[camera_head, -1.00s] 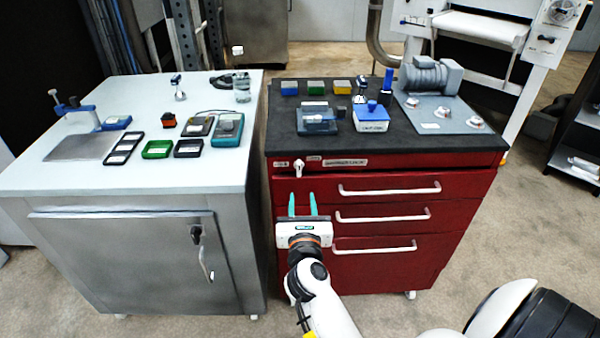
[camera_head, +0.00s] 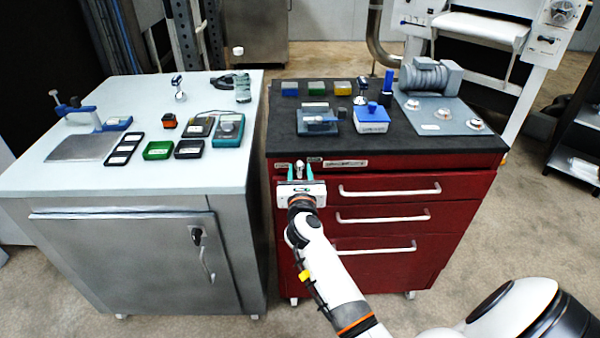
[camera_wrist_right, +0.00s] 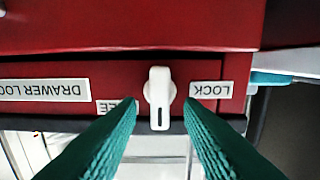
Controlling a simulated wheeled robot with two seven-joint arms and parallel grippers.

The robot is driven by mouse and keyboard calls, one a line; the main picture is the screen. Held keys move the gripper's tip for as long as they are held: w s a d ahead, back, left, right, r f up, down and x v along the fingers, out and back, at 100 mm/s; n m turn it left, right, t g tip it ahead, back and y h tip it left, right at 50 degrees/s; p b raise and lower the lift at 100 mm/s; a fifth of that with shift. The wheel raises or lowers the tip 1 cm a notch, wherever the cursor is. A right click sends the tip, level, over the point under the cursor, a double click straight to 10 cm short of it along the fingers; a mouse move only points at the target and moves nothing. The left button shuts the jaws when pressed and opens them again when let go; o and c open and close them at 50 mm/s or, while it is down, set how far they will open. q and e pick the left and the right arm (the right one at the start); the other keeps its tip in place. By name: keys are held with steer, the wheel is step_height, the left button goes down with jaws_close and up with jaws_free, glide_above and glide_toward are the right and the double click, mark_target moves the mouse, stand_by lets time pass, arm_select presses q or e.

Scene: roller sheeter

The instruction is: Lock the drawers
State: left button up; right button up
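The red drawer cabinet (camera_head: 380,192) has three drawers with white bar handles; whether they are fully shut is hard to tell. The white lock knob (camera_head: 299,167) sits on its top left front panel. My right gripper (camera_head: 299,172) is open, with its teal fingers on either side of the knob. In the right wrist view, turned upside down, the knob (camera_wrist_right: 159,98) stands between the open fingers, its dark-marked end pointing down in the picture. The LOCK label (camera_wrist_right: 211,90) is to its right and the partly hidden FREE label (camera_wrist_right: 108,106) to its left. My left gripper is out of view.
The cabinet's black top (camera_head: 400,145) carries small boxes, blue devices and a grey motor (camera_head: 430,75). A metal workbench (camera_head: 130,250) with meters and trays stands close on the left.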

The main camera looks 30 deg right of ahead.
jaws_close()
steer(key=n+p, duration=0.2)
steer(key=p, duration=0.1)
steer(key=shift+a+r+n, duration=0.15)
steer(key=shift+n, duration=0.15)
steer(key=n+p, duration=0.1)
steer(key=n, duration=0.1)
steer(key=n+p, duration=0.2)
steer(key=shift+w+a+p, duration=0.2)
steer(key=shift+p, duration=0.1)
steer(key=n+p, duration=0.1)
steer(key=n, duration=0.1)
steer(key=n+p, duration=0.1)
steer(key=n, duration=0.1)
steer(key=n+p, duration=0.1)
steer(key=n, duration=0.1)
steer(key=shift+a+f+n+p, duration=0.15)
steer(key=shift+f+n+p, duration=0.2)
steer(key=shift+f+n, duration=0.05)
steer(key=shift+f+n+p, duration=0.2)
steer(key=shift+n+p, duration=0.3)
steer(key=shift+n, duration=0.6)
steer(key=shift+f+n+p, duration=0.15)
steer(key=shift+n+p, duration=0.3)
steer(key=shift+n, duration=0.65)
